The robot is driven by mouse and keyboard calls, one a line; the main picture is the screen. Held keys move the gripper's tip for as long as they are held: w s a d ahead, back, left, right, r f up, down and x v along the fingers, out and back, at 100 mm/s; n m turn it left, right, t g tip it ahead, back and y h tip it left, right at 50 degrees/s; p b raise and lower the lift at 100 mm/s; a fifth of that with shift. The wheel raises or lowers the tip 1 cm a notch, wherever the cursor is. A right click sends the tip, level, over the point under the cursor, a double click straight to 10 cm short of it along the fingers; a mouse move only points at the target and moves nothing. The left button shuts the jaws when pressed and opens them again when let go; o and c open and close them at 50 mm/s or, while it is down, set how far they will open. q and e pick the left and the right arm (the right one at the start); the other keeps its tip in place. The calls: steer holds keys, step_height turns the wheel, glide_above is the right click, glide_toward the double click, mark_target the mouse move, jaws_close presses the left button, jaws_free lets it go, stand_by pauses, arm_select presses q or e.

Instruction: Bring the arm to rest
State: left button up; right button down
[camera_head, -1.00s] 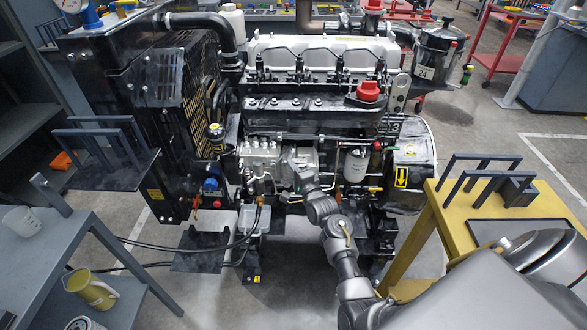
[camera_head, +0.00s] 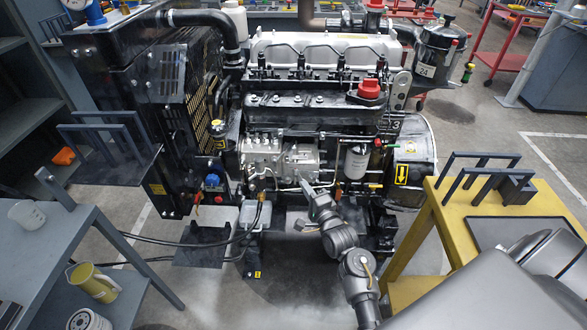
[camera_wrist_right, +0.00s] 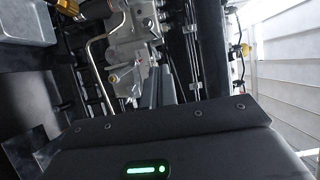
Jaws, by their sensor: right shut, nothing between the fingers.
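My right arm reaches up from the lower right of the head view. Its gripper (camera_head: 306,187) is shut and empty, just in front of the lower middle of the diesel engine (camera_head: 318,105), below the silver injection pump (camera_head: 282,157). I cannot tell whether the tip touches the engine. In the right wrist view the grey fingers (camera_wrist_right: 155,88) are together, with the pump's metal body (camera_wrist_right: 125,40) and a bent pipe close beyond them. My left gripper is not in view.
A yellow table (camera_head: 447,225) with dark racks stands at the right, near my right arm. A grey cart (camera_head: 45,250) with a yellow jug (camera_head: 93,283) stands at the left. Black hoses (camera_head: 170,262) run low across the left. Open floor lies in front of the engine.

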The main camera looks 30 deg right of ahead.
steer(key=s+a+f+n+g+y, duration=0.15)
steer(key=f+n, duration=0.25)
steer(key=f, duration=0.4)
steer(key=s+a+f+n+g, duration=0.1)
steer(key=a+f+n+g, duration=0.3)
steer(key=f, duration=0.5)
steer(key=s+a+f+n+g, duration=0.1)
steer(key=s+f+n+g, duration=0.15)
steer(key=s+f, duration=0.45)
steer(key=s+a+f+n+g, duration=0.15)
steer(key=s+f+n, duration=0.25)
steer(key=f, duration=0.5)
steer(key=s+d+f+n+g, duration=0.1)
steer(key=s+f, duration=0.4)
steer(key=s, duration=0.7)
steer(key=s+d+f+n+g, duration=0.2)
steer(key=s+f+n+g, duration=0.1)
steer(key=s, duration=0.8)
steer(key=s+d+f+n+g, duration=0.1)
steer(key=s+f+n+g, duration=0.1)
steer(key=s+f, duration=0.5)
steer(key=s+g, duration=0.1)
steer(key=s, duration=0.4)
steer(key=shift+s+d+f, duration=0.15)
steer(key=shift+s+d, duration=0.2)
steer(key=shift+n+g+h, duration=0.25)
